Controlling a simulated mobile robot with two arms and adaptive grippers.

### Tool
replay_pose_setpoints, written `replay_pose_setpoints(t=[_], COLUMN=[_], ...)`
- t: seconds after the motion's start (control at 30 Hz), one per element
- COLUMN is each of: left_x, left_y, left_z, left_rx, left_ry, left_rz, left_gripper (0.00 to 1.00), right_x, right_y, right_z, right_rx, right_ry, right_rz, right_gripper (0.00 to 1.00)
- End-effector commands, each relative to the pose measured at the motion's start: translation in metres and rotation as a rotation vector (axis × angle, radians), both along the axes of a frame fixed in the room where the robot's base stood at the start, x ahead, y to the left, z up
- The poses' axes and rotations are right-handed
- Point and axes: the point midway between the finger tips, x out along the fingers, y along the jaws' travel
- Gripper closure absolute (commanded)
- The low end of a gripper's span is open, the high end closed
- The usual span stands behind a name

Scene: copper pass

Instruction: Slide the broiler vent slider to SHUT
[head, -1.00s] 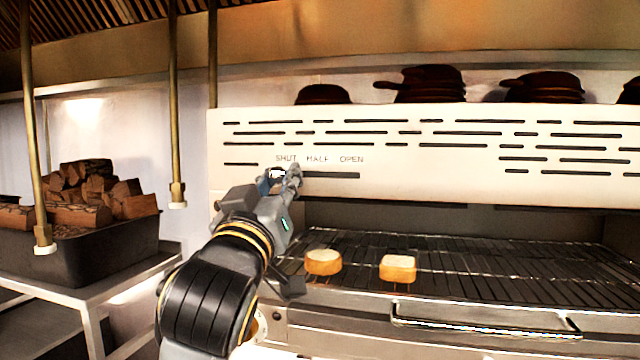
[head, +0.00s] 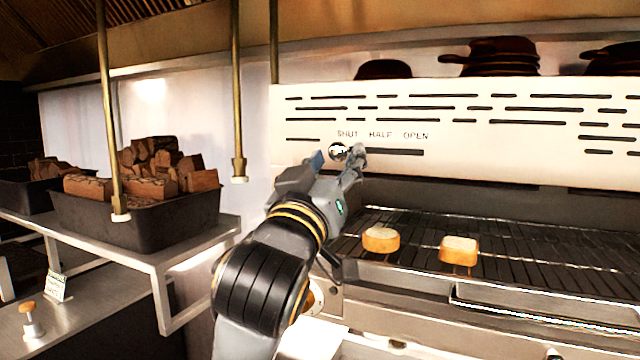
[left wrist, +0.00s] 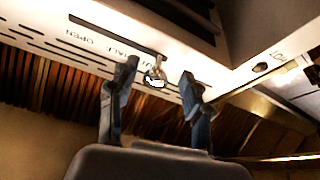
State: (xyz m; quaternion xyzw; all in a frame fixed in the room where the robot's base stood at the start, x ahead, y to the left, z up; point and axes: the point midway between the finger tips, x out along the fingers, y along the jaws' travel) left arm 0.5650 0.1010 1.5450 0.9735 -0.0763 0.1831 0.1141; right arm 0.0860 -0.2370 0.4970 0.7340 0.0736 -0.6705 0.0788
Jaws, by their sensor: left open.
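The broiler vent slider's shiny round knob (head: 338,151) sits at the left end of its slot, under the word SHUT, on the cream front panel (head: 480,150). HALF and OPEN are printed further right. My left gripper (head: 338,158) is open at the panel, with one finger on each side of the knob. In the left wrist view the knob (left wrist: 155,77) stands between the two spread fingers (left wrist: 157,80), with gaps showing on both sides. There the lettering is upside down and SHUT is partly hidden by a finger. My right gripper is out of view.
Below the panel is a grill rack (head: 520,240) with two bread-like pieces (head: 381,240) on it. Dark pans (head: 495,57) stand on top. At left, a black tub (head: 140,218) of firewood stands on a metal table. Brass rods hang in front.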

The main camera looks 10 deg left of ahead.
Motion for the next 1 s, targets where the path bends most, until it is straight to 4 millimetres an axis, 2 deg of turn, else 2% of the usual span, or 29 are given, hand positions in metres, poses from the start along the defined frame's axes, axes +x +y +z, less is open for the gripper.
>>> replay_pose_setpoints(t=[0.3, 0.5, 0.67, 1.0], left_x=[-0.061, -0.086, -0.094, -0.094], left_y=[0.008, 0.011, 0.013, 0.013], left_z=[-0.025, -0.036, -0.039, -0.039], left_rx=[-0.002, -0.004, -0.003, -0.002], left_ry=[-0.002, 0.001, 0.000, 0.000], left_rz=[-0.001, -0.001, 0.002, 0.004], left_gripper=[0.51, 0.51, 0.51, 0.51], right_x=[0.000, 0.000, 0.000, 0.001], right_y=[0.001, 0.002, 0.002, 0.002], right_z=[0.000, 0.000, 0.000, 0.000], right_rx=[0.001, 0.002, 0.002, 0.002], right_ry=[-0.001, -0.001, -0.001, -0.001], right_rz=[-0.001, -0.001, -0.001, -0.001], right_gripper=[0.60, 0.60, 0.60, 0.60])
